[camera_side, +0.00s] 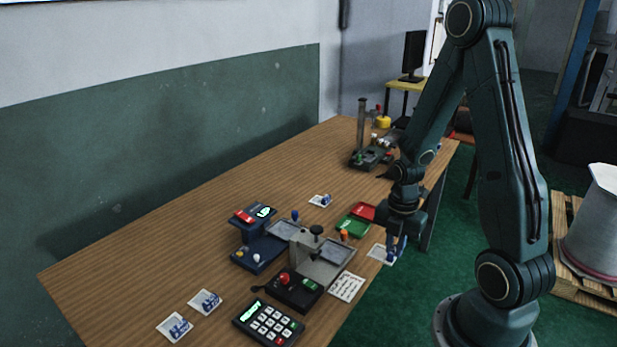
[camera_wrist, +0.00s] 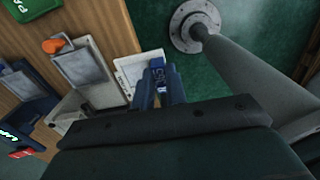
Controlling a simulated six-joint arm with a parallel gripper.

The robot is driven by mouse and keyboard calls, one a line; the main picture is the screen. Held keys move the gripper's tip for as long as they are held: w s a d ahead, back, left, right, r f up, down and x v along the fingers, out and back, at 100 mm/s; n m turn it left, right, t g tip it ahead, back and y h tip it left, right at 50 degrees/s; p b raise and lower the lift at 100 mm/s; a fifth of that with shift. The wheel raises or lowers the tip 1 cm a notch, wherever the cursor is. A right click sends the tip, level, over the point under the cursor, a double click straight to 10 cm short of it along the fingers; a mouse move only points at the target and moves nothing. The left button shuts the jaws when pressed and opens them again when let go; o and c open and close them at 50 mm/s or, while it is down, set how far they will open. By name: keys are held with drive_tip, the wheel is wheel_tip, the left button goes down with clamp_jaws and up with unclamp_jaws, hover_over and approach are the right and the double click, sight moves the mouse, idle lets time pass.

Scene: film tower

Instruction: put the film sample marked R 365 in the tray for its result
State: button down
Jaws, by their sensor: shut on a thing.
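My gripper (camera_side: 394,250) is low by the table's right-hand edge, pointing down. Its fingers, also in the wrist view (camera_wrist: 158,90), are shut on the blue tab of a film sample (camera_wrist: 130,70), a whitish square card. White characters on the tab look like R 365, turned sideways and small. The card also shows in the side view (camera_side: 377,253); I cannot tell whether it touches the table. A green tray (camera_side: 353,228) and a red tray (camera_side: 365,210) lie side by side, left of and beyond my gripper. The green one also shows in the wrist view (camera_wrist: 22,8).
Two other samples (camera_side: 172,327) (camera_side: 205,301) lie at the table's front left, and another (camera_side: 320,200) lies farther back. A dark blue device (camera_side: 258,252), a grey device (camera_side: 322,265), a note (camera_side: 346,287) and a keypad (camera_side: 268,322) stand nearby. The table's left side is clear.

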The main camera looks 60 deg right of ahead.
sight(394, 249)
drive_tip(key=shift+r, duration=1.75)
drive_tip(key=w+d, duration=0.8)
drive_tip(key=d, duration=0.4)
drive_tip(key=w+d, duration=0.8)
drive_tip(key=d, duration=0.5)
drive_tip(key=shift+s+a+f, duration=0.15)
drive_tip(key=shift+f, duration=1.15)
drive_tip(key=shift+s+a+f, duration=0.1)
drive_tip(key=shift+f, duration=1.15)
drive_tip(key=shift+f, duration=0.2)
drive_tip(key=shift+f, duration=2.5)
drive_tip(key=shift+f, duration=0.25)
